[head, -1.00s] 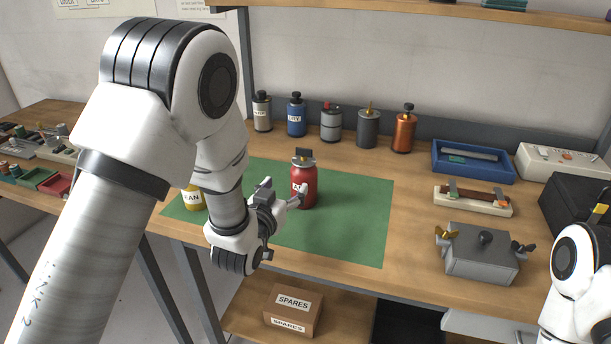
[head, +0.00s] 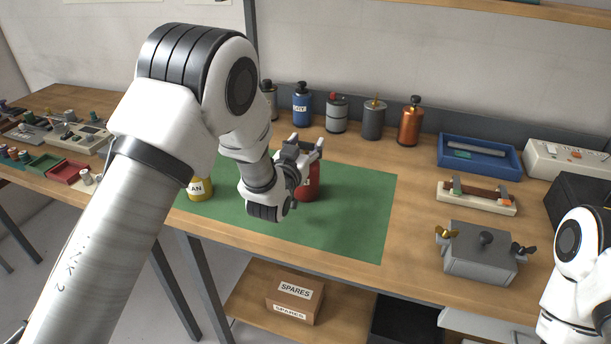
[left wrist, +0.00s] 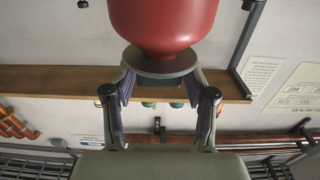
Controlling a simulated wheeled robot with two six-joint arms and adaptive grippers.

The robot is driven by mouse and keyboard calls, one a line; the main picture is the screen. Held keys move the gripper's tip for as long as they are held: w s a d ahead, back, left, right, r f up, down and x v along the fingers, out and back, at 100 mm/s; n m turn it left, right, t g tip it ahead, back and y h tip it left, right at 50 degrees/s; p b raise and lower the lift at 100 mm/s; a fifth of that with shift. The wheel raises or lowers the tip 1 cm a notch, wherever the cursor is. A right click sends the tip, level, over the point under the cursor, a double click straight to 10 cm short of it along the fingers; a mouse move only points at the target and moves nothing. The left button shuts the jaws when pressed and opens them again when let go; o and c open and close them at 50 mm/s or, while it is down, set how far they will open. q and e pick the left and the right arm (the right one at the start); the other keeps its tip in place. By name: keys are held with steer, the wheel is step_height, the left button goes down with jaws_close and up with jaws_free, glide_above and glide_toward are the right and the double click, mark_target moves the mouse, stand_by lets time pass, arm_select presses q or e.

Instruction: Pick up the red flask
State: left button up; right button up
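The red flask (head: 313,182) stands upright on the green mat (head: 350,210). My left gripper (head: 308,143) is at its top and hides its cap and much of its left side in the head view. In the left wrist view the flask's red body (left wrist: 164,22) fills the top centre, with its grey collar (left wrist: 160,63) below. The fingers of my left gripper (left wrist: 160,82) stand apart on either side of the collar. Whether the pads touch it is unclear. My right arm shows at the lower right; its gripper is out of view.
A yellow flask (head: 200,188) stands left of the red one. Blue (head: 302,104), grey and copper (head: 410,123) flasks line the back. A blue tray (head: 478,158) and a grey box (head: 483,250) are to the right. The mat's right part is clear.

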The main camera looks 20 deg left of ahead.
arm_select(q)
steer(key=shift+d, duration=0.1)
jaws_close()
